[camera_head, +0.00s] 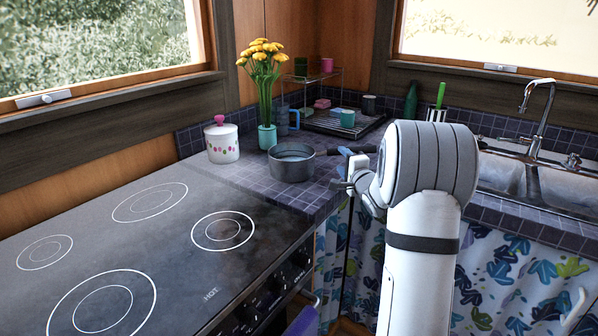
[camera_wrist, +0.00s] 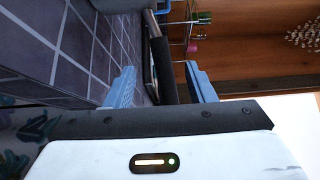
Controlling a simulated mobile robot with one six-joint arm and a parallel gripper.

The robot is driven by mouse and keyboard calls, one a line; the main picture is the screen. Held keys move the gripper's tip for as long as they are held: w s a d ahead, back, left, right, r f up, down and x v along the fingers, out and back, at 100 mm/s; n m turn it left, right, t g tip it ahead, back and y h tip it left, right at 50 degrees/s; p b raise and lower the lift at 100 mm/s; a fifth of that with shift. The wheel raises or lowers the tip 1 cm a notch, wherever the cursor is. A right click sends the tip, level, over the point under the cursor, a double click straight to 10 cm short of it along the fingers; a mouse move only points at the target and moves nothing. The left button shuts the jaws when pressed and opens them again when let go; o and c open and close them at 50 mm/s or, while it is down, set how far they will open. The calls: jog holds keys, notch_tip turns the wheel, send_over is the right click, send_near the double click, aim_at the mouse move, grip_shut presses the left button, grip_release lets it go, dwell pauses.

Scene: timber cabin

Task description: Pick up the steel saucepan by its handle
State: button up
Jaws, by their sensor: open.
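The steel saucepan (camera_head: 292,168) stands upright on the tiled counter, right of the stove. Its dark handle (camera_head: 352,150) points right, toward my arm. My gripper (camera_head: 341,174) is open close to the handle, at the counter's front edge. In the wrist view, the blue fingers (camera_wrist: 160,86) are apart, and the black handle (camera_wrist: 162,66) shows in the gap between them. I cannot tell whether either finger touches it. A piece of the pan body (camera_wrist: 118,5) shows at the top of the wrist view. My arm hides some of the counter behind it.
A white lidded pot (camera_head: 221,144) and a green vase of yellow flowers (camera_head: 267,136) stand behind the pan. A dish rack (camera_head: 362,127) with cups is at the back. The stove (camera_head: 150,250) is left, the sink (camera_head: 565,187) right.

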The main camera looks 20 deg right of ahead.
aim_at(336, 153)
jog(key=w, duration=0.7)
jog(key=shift+a, duration=0.1)
jog(key=shift+c, duration=0.5)
jog(key=shift+s, duration=0.1)
grip_shut()
jog(key=shift+r, duration=0.2)
